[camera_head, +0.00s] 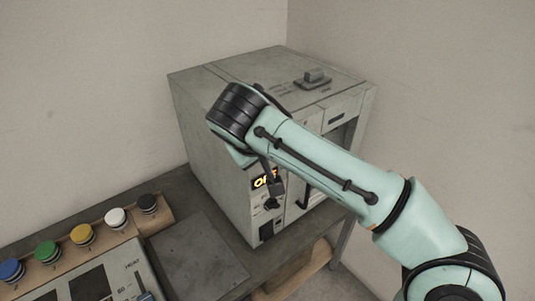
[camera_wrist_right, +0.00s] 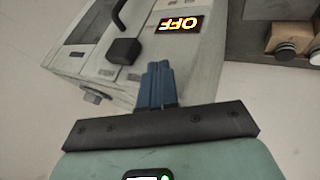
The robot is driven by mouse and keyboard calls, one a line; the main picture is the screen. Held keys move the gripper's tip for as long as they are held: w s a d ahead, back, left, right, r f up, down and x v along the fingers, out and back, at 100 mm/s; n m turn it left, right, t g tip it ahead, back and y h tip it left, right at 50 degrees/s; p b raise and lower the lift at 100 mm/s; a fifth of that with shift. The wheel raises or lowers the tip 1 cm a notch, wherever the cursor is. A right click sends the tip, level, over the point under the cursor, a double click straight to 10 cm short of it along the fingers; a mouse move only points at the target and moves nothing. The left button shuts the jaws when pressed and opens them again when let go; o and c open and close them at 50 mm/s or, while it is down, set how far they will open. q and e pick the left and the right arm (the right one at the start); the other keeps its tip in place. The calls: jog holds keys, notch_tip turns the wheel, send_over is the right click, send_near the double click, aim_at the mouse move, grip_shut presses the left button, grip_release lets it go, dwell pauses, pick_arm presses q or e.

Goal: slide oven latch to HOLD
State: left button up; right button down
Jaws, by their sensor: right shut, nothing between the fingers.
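The oven (camera_head: 215,130) is a grey box on a bench. Its lit front display (camera_head: 263,181) reads OFF; it also shows upside down in the right wrist view (camera_wrist_right: 178,24). A grey block (camera_head: 314,76) sits on a dark plate on the oven's top, with small print beside it that I cannot read. A dark block (camera_wrist_right: 123,50) stands out from the front near the display. I cannot tell which is the latch. My right gripper (camera_wrist_right: 158,68) is shut and empty, its blue fingers pointing at the oven front near the display. I cannot tell whether they touch it.
A black door handle (camera_wrist_right: 121,16) curves beside the front block. A dark knob (camera_head: 272,203) is below the display. A console with coloured buttons (camera_head: 82,235) stands at the left, beside a flat grey plate (camera_head: 197,255). My right arm hides part of the oven front.

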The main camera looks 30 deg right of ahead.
jog(key=v, duration=0.4)
jog(key=shift+s+r+p, duration=0.15)
jog(key=shift+r+p, duration=0.25)
jog(key=shift+r, duration=0.05)
